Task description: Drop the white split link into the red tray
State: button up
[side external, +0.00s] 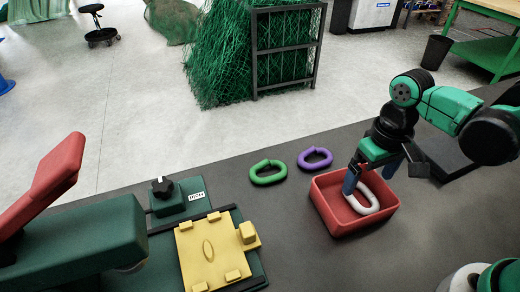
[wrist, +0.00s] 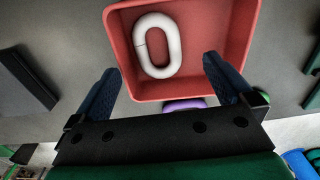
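The white split link (side external: 372,208) is inside the red tray (side external: 345,228), below my gripper, and it looks to lie on the tray floor. In the wrist view the link (wrist: 140,52) sits in the left part of the tray (wrist: 222,70), just beyond the fingertips. My gripper (side external: 371,180) is over the tray, its two blue fingers spread apart. In the wrist view the gripper (wrist: 161,72) is open with nothing between its fingers. In the side view a finger hides part of the link.
A green link (side external: 268,181) and a purple link (side external: 315,166) lie on the dark table (side external: 290,235) left of the tray. A green fixture with a yellow plate (side external: 208,262) and a knob box (side external: 176,201) stand farther left. The table between fixture and tray is clear.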

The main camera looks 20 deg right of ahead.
aim_at(359, 201)
notch_tip(359, 201, up, 6)
jog(key=shift+f, duration=0.2)
dwell(0.4)
jog(key=shift+w+d+r+t, duration=0.2)
jog(key=shift+d+r+t, duration=0.4)
jog(key=shift+t, duration=0.6)
jog(key=shift+w+d+r+t, duration=0.15)
jog(key=shift+d+r+t, duration=0.25)
jog(key=shift+d+t, duration=0.65)
jog(key=shift+w+d+r+t, duration=0.2)
jog(key=shift+d+r+t, duration=0.3)
jog(key=shift+t, duration=0.85)
